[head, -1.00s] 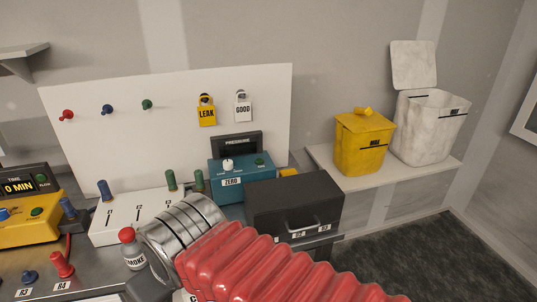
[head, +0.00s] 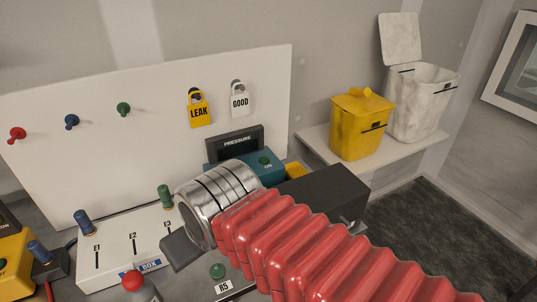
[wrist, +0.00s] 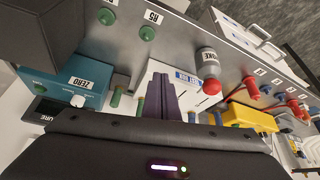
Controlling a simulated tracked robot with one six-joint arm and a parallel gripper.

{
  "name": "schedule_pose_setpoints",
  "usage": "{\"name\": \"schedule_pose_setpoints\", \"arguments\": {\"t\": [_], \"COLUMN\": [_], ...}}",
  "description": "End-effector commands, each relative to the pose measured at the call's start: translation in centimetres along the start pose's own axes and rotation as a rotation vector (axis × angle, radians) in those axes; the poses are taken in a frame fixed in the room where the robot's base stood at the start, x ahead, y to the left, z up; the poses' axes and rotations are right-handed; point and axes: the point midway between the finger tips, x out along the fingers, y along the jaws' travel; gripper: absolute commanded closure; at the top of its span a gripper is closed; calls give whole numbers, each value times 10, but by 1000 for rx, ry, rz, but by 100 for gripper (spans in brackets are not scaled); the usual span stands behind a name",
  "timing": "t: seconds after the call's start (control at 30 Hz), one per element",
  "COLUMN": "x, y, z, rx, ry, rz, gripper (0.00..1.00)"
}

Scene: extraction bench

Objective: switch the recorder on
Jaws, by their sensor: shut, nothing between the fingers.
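The recorder seems to be the teal box (head: 270,178) with the black PRESSURE display (head: 234,142) behind it. A green button (head: 264,160) marked ON is on its right top. My arm's silver collar hides its left part in the head view. In the wrist view the teal box (wrist: 92,57) is at the left, with its ZERO label, white knob (wrist: 77,101) and green button (wrist: 40,87). My gripper (wrist: 159,82) is shut and empty, over the white switch box and to the right of the teal box in that view. I see no contact with the button.
The white switch box (head: 115,248) has upright levers. A black box (head: 335,187) stands beside the teal box. A smoke bottle (wrist: 206,60) and yellow device (wrist: 250,115) are nearby. LEAK (head: 199,111) and GOOD (head: 239,101) tags hang on the backboard.

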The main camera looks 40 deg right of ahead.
Motion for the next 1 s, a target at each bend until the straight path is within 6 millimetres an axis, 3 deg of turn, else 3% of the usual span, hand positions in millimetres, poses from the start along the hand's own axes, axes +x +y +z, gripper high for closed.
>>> {"name": "schedule_pose_setpoints", "arguments": {"t": [0.57,0.77,1.0], "x": [0,1,5], "y": [2,24,66], "z": [-6,-32,-82], "rx": [21,129,330], "ry": [1,12,56], "rz": [-3,-15,-38], "gripper": [100,100,100]}}
